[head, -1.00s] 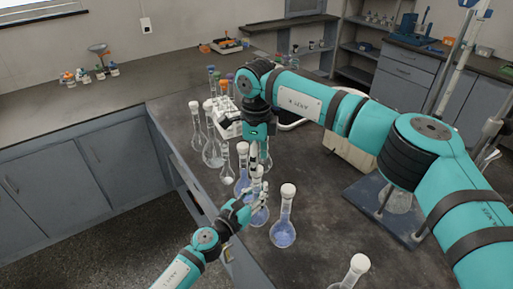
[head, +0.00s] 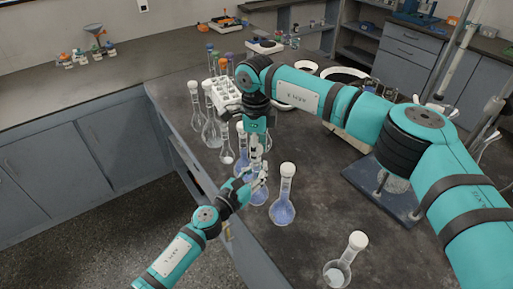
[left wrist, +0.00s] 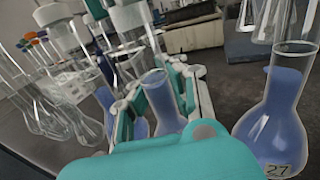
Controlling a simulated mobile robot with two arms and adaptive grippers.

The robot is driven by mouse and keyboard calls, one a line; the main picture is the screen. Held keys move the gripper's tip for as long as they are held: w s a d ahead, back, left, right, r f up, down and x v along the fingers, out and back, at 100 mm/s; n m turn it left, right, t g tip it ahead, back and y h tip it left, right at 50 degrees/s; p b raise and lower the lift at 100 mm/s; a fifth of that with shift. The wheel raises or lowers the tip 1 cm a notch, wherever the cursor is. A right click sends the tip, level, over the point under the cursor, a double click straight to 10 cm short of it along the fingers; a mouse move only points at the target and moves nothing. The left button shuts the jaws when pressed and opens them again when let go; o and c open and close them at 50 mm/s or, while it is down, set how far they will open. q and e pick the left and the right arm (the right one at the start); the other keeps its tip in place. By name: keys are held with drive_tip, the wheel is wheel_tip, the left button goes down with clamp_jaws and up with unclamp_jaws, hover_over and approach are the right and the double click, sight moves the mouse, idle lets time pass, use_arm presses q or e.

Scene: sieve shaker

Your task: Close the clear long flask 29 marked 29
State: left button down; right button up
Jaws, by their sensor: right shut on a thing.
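A long-necked clear flask with blue liquid (head: 259,196) stands on the bench below my right gripper; a mark 29 cannot be read on it. My left gripper (head: 253,182) has its fingers apart on either side of a blue-filled flask neck, which also shows in the left wrist view (left wrist: 163,98). My right gripper (head: 257,158) points down above this flask and is shut on a small pale piece, seemingly a stopper. The fingers hide most of the piece and the flask's mouth, so contact between them cannot be told.
A white-stoppered blue flask (head: 283,208) stands close on the right; its label reads 27 in the left wrist view (left wrist: 272,135). Another stoppered flask (head: 338,272) is nearer the front. Several flasks and a white tube rack (head: 222,92) crowd the left.

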clamp_jaws()
drive_tip(key=o, duration=1.1)
unclamp_jaws()
drive_tip(key=shift+c, duration=0.2)
wheel_tip(320, 180, up, 12)
use_arm(q)
drive_tip(key=c, duration=1.4)
unclamp_jaws()
drive_tip(key=shift+o, duration=0.2)
